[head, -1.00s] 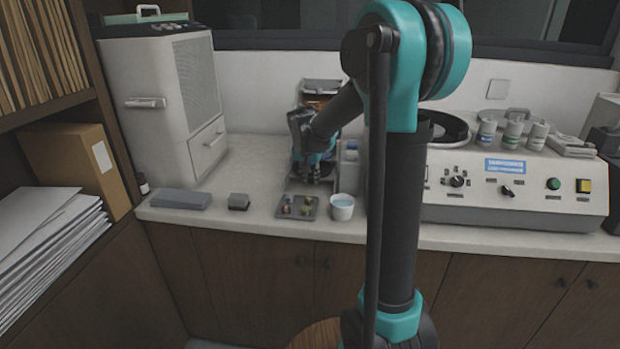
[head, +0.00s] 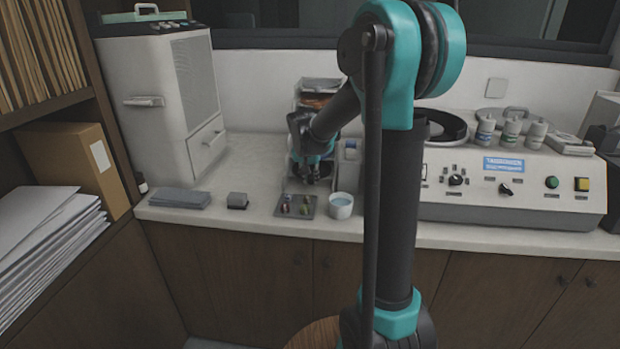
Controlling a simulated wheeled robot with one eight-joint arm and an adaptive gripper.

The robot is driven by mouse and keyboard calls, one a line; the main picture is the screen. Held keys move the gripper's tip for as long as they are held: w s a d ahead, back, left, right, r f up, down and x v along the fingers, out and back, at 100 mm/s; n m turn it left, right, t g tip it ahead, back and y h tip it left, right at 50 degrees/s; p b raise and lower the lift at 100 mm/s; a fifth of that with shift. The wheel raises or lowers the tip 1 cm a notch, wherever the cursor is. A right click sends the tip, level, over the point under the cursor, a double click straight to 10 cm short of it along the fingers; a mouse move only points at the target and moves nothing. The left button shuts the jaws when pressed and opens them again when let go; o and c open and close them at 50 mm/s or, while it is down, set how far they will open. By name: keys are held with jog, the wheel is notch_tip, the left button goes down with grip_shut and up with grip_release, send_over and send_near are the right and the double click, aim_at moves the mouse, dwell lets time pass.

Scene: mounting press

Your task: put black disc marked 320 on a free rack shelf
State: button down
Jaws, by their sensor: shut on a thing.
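My gripper (head: 311,176) is at the end of my arm, low over the counter in front of the rack. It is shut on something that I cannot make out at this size. The black disc marked 320 cannot be told apart in this view. The rack (head: 318,86) stands against the back wall, with an orange-brown layer showing near its top. My wrist and gripper hide most of its lower shelves, so I cannot tell which are free.
A tray (head: 283,213) with several small coloured pieces and a white cup (head: 341,206) stand in front of my gripper. A small grey block (head: 237,201) and a grey slab (head: 180,198) lie left. A control-panel machine (head: 500,185) stands right, a tall grey cabinet (head: 160,100) left.

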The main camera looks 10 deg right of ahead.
dwell(0.3)
jog(key=c, duration=1.3)
grip_release()
jog(key=v, duration=1.2)
jog(key=shift+f, duration=0.1)
